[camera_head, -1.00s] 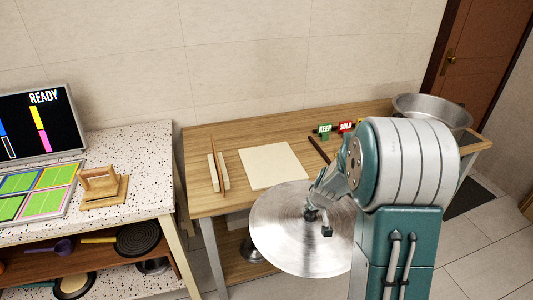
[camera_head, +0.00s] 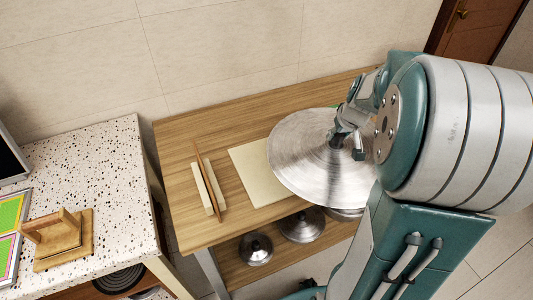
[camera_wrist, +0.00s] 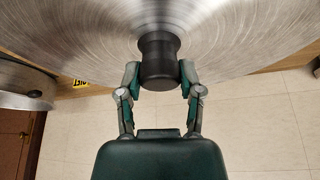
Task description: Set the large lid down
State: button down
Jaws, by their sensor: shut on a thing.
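The large lid (camera_head: 300,150) is a wide round disc of brushed metal. In the head view it hangs level or nearly so over the wooden table, covering part of the pale square mat (camera_head: 255,178). My gripper (camera_head: 347,140) is shut on the lid's dark knob, which shows clearly between both fingers in the wrist view (camera_wrist: 158,62). I cannot tell the exact gap between the lid and the table. My arm hides the table's right part.
Smaller lids (camera_head: 301,225) sit on the shelf below. A speckled counter (camera_head: 95,170) with a wooden block (camera_head: 58,238) is at left. A metal bowl (camera_wrist: 25,87) shows in the wrist view.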

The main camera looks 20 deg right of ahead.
aim_at(305, 138)
jog(key=shift+w+a, duration=0.2)
jog(key=shift+a, duration=0.05)
jog(key=w+a+f, duration=0.1)
jog(key=a, duration=0.1)
jog(key=w+a+f, duration=0.1)
jog(key=w+a, duration=0.1)
jog(key=w+a+f, duration=0.1)
jog(key=w+a, duration=0.1)
jog(key=shift+w+f, duration=0.2)
jog(key=shift+f, duration=0.15)
jog(key=shift+w+a+f, duration=0.6)
jog(key=shift+a+f, duration=0.05)
jog(key=shift+f, duration=0.85)
jog(key=shift+w+a+f, duration=0.65)
jog(key=shift+a+f, duration=0.05)
jog(key=shift+f, duration=0.85)
jog(key=shift+w+a+f, duration=0.6)
jog(key=shift+a+f, duration=0.05)
jog(key=shift+f, duration=0.85)
jog(key=shift+f, duration=0.1)
jog(key=shift+c, duration=1.3)
grip_release()
